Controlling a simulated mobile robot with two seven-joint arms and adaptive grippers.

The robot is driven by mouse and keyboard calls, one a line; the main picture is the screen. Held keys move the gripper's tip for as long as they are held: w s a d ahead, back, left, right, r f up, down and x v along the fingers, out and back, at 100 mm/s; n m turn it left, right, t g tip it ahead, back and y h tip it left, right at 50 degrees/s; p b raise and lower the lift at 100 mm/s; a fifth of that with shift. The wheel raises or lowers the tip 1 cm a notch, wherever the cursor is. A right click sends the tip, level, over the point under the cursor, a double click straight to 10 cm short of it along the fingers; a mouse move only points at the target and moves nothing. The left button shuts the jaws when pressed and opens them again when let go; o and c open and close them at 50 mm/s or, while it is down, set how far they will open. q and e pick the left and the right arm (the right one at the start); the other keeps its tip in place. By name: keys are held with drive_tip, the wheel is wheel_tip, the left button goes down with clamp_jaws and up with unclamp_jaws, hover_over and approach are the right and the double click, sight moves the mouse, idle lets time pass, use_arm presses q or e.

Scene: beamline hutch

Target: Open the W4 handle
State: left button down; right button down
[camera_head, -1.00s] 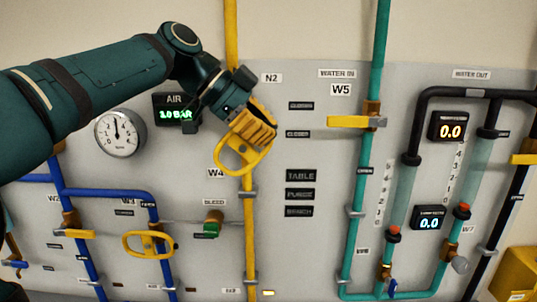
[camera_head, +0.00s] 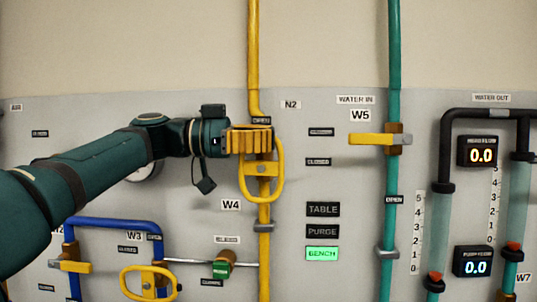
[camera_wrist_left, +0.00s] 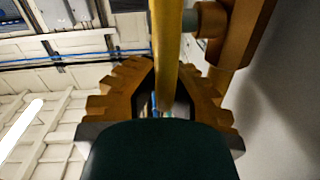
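The W4 handle (camera_head: 263,169) is a yellow oval loop on the yellow pipe, above and right of the W4 label (camera_head: 231,205). It stands upright, in line with the pipe, its top by the OPEN label (camera_head: 261,121). My left gripper (camera_head: 262,140) reaches in from the left, its orange-brown fingers over the top of the loop and hiding part of it. In the left wrist view the handle's yellow bar (camera_wrist_left: 166,45) runs between the closed-in fingers (camera_wrist_left: 165,85), which appear shut on it. My right gripper is not in view.
The yellow W5 lever (camera_head: 372,139) lies across a teal pipe to the right. The W3 loop handle (camera_head: 150,283) and a green bleed valve (camera_head: 222,269) are below. The BENCH sign (camera_head: 322,253) is lit green; TABLE and PURGE are dark.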

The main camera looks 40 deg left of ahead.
use_arm(q)
drive_tip(key=shift+a+r, duration=0.1)
drive_tip(key=shift+r, duration=0.1)
idle(0.4)
drive_tip(key=c, duration=1)
unclamp_jaws()
drive_tip(key=shift+f, duration=0.1)
drive_tip(key=v, duration=1.2)
drive_tip(key=shift+f, duration=0.3)
